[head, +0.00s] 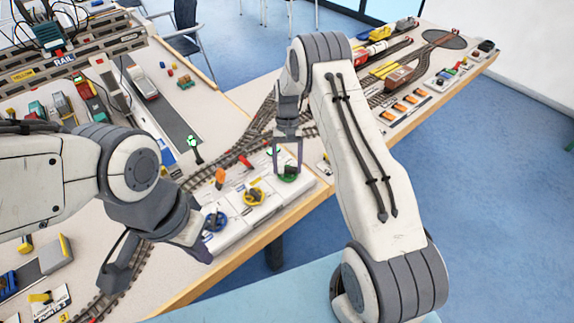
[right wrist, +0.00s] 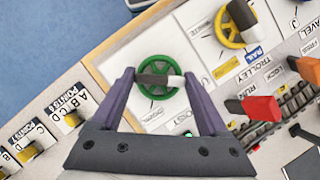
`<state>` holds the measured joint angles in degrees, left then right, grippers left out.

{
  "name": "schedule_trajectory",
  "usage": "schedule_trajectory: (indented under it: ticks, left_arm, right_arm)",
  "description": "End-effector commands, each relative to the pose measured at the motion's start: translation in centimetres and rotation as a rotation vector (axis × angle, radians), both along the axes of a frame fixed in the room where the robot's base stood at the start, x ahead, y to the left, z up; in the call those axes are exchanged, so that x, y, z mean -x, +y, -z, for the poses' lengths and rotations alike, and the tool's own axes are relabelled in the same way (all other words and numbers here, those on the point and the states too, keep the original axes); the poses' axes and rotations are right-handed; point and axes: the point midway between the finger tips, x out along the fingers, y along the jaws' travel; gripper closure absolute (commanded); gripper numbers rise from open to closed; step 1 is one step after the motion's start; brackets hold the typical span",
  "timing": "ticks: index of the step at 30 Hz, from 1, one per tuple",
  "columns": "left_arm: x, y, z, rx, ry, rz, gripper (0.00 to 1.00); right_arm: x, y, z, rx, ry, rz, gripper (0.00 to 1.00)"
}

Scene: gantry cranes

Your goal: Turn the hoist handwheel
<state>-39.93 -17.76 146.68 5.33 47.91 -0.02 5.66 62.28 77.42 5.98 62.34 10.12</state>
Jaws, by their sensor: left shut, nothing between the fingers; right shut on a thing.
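The green hoist handwheel (head: 289,178) is on the white control panel at the table's front edge. In the right wrist view the green wheel (right wrist: 160,92) has a dark bar with a white end across it, beside a partly hidden label ending in "OIST". My right gripper (head: 287,168) reaches down over it and is shut on the wheel, with one finger on each side in the right wrist view (right wrist: 160,85). My left gripper (head: 200,252) is shut and empty, near the blue handwheel.
A yellow handwheel (head: 253,197) and a blue handwheel (head: 214,220) sit in line with the green one. Orange (right wrist: 262,108) and red levers stand beside the wheels. Model tracks (head: 240,150) run behind the panel. Open floor lies beyond the table's front edge (head: 270,235).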

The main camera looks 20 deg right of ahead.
Motion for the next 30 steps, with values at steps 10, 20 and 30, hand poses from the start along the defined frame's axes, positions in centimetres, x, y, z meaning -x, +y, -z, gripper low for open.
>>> schedule_trajectory:
  ticks: [10,20,30]
  left_arm:
    - [0.0,0.0,0.0,0.0,0.0,0.0,1.0]
    - [0.0,0.0,0.0,0.0,0.0,0.0,1.0]
    - [0.0,0.0,1.1,0.0,0.0,0.0,1.0]
  right_arm:
    - [0.0,-0.1,-0.1,0.0,0.0,-0.012,0.78]
    - [0.0,0.0,-0.1,0.001,0.0,-0.009,0.0]
    - [-1.7,-0.6,-3.7,0.001,-0.006,-0.008,0.0]
